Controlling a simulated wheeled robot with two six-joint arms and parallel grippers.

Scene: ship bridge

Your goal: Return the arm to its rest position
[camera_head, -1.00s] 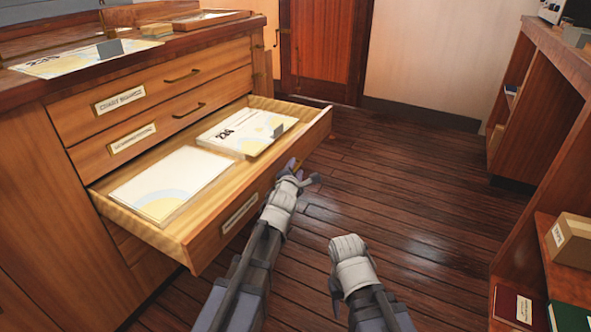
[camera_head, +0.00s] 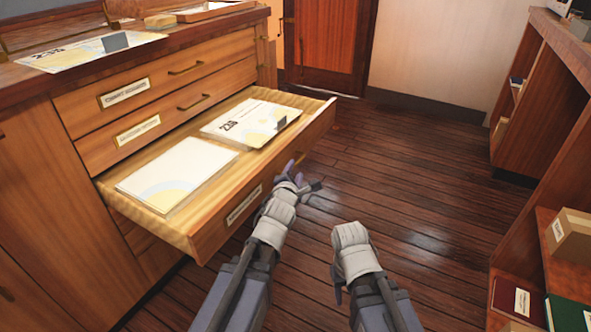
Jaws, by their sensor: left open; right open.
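My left gripper (camera_head: 298,183) is open and empty, just in front of the open drawer's front panel near its brass handle. Whether it touches the handle cannot be told. My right gripper (camera_head: 349,233) is to the right of it, over the floor, with its fingers mostly hidden behind its white wrist housing. The drawer (camera_head: 318,119) is pulled out and holds a chart marked 236 or similar (camera_head: 240,118) at the back and a second chart stack (camera_head: 178,172) at the front. A small grey block lies on the back chart.
The wooden cabinet (camera_head: 75,110) has two shut drawers above the open one. A chart (camera_head: 80,55) lies on its top. Shelves (camera_head: 560,120) with a box (camera_head: 574,236) and books (camera_head: 516,300) stand at the right. The floor (camera_head: 420,180) between is clear.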

